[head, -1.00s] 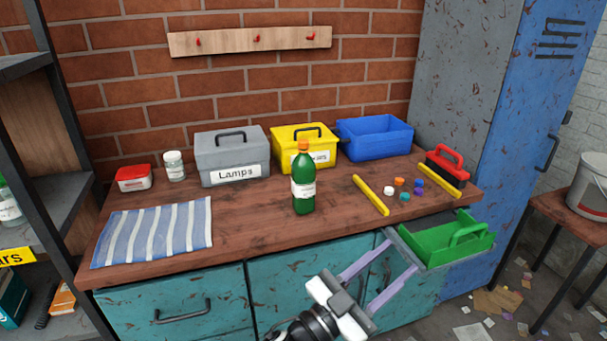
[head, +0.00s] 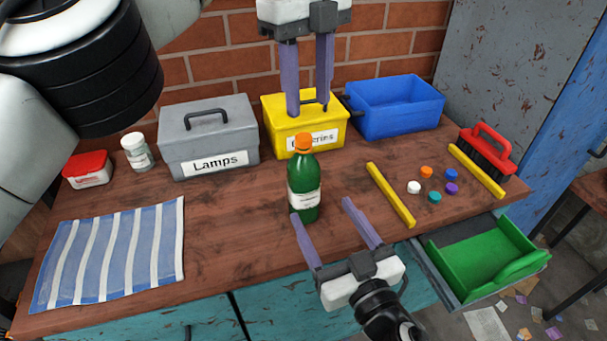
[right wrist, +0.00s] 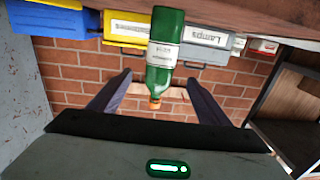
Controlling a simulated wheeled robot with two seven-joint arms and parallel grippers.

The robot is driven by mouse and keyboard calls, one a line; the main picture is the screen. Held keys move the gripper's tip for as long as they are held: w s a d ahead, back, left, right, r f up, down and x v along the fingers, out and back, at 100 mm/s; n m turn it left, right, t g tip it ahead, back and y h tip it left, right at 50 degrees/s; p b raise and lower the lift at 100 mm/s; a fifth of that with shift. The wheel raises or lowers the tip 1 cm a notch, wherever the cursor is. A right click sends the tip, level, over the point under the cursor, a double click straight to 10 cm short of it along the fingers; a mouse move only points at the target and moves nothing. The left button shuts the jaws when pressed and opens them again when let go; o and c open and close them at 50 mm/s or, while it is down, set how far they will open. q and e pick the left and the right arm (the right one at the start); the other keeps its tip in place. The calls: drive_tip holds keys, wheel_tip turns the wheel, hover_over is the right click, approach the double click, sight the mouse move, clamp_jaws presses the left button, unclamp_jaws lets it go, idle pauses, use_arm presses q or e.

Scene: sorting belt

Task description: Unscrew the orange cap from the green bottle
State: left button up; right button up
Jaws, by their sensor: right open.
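The green bottle (head: 304,176) stands upright on the workbench, with a white label and the orange cap (head: 303,142) on its top. In the right wrist view the bottle (right wrist: 165,55) appears upside down, its cap (right wrist: 155,104) lying between the finger lines. My left gripper (head: 308,112) points down above the cap, fingers apart and empty, in front of the yellow box. My right gripper (head: 321,208) is open and empty at the bench's front edge. Its fingers point toward the bottle's lower part, and the left finger's tip overlaps the bottle's base in the picture.
A grey Lamps box (head: 208,145), a yellow box (head: 273,122) and a blue bin (head: 400,108) stand behind. A striped cloth (head: 110,255) lies left. Several loose caps (head: 434,196) lie right between yellow bars (head: 391,195). A green tray (head: 480,260) sits in the open drawer.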

sight(310, 190)
use_arm(q)
drive_tip(key=shift+w+a+r, duration=0.3)
drive_tip(key=shift+w+a, duration=0.1)
drive_tip(key=shift+s, duration=0.15)
use_arm(e)
drive_tip(key=x, duration=1)
drive_tip(key=shift+w+a+r, duration=0.1)
drive_tip(key=shift+w, duration=0.2)
